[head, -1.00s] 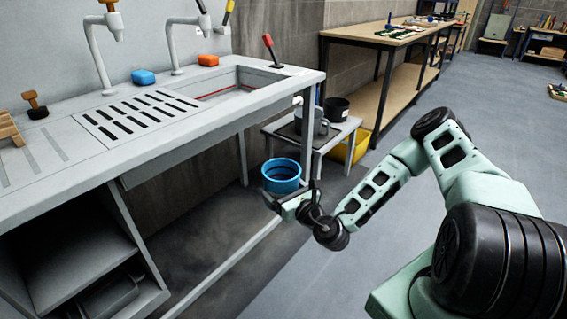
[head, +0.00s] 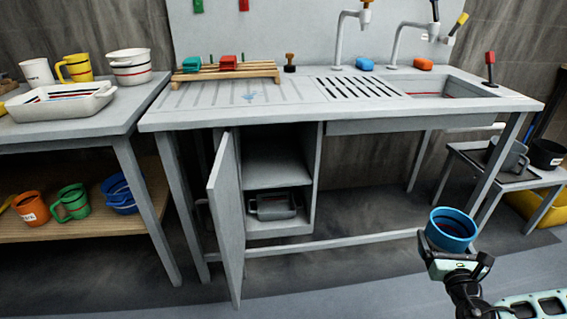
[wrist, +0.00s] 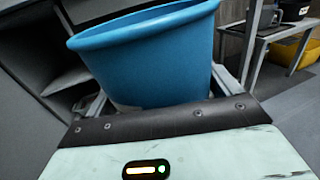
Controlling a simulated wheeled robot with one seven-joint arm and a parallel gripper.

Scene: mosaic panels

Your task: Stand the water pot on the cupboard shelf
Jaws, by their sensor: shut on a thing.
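The blue pot (head: 452,228), which I take to be the water pot, is upright in my gripper (head: 454,256) at the lower right of the head view. The blue pot (wrist: 150,60) also fills the top middle of the wrist view, with my gripper (wrist: 160,108) shut on its lower part. The cupboard (head: 312,185) stands under the sink counter, left of my gripper and well apart from it. Its door (head: 227,215) is swung open. The cupboard shelf (head: 275,174) looks bare, and a dark grey container (head: 272,206) sits in the compartment below it.
A low rail (head: 340,242) runs under the counter (head: 240,115). A small side table (head: 475,155) with a grey jug (head: 508,155) and a black pot (head: 546,153) stands at right, beside a yellow bin (head: 525,203). A table (head: 75,135) with several vessels stands at left.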

